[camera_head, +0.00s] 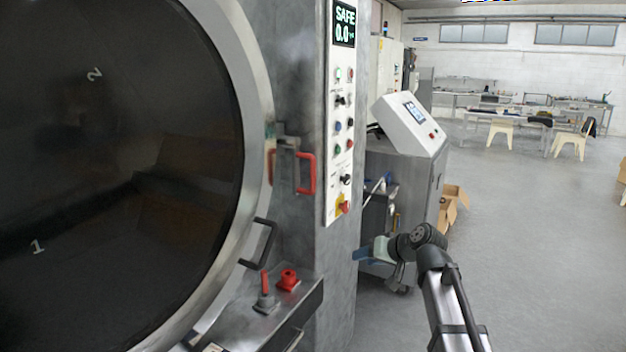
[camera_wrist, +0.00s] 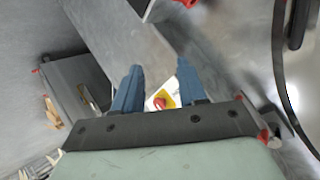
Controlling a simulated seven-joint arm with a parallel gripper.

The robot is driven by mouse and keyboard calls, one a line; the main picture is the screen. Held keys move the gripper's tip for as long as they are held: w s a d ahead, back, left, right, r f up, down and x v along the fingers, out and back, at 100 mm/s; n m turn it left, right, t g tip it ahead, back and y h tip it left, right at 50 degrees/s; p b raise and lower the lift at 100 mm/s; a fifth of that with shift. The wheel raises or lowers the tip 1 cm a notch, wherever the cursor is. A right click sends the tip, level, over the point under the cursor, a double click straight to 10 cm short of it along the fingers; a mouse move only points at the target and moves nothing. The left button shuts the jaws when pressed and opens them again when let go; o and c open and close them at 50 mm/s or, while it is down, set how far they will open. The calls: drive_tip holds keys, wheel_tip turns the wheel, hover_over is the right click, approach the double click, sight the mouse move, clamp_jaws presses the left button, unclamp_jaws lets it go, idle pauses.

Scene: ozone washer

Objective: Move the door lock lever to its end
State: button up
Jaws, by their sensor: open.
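A red U-shaped handle (camera_head: 306,173) sits on a metal latch beside the rim of the round door (camera_head: 120,170). A smaller red-handled lever (camera_head: 264,284) stands on the steel ledge below; I cannot tell for sure which one is the door lock lever. In the wrist view, a red part (camera_wrist: 264,134) by the door edge looks like the latch handle, partly hidden by my gripper's body. My gripper (camera_head: 366,254) is right of the machine's column, apart from both levers. In the wrist view its blue fingers (camera_wrist: 158,67) are spread and empty.
A control panel (camera_head: 340,120) with buttons and a red emergency stop (camera_head: 343,208) is on the column. A black door handle (camera_head: 262,243) sticks out above the ledge (camera_head: 305,302), near a red knob (camera_head: 288,279). A grey console cabinet (camera_head: 405,150) stands behind my gripper.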

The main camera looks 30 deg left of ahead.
sight(313, 188)
drive_tip(key=w+a+r+n+y, duration=0.1)
drive_tip(key=a+r+n+y, duration=0.35)
drive_tip(key=r, duration=0.45)
drive_tip(key=w+a+r+n+y, duration=0.25)
drive_tip(key=r+n, duration=0.25)
drive_tip(key=r, duration=0.5)
drive_tip(key=shift+m, duration=0.25)
drive_tip(key=x, duration=1.3)
drive_tip(key=shift+s+a+r, duration=0.1)
drive_tip(key=shift+s+a, duration=0.05)
drive_tip(key=shift+s, duration=0.2)
clamp_jaws()
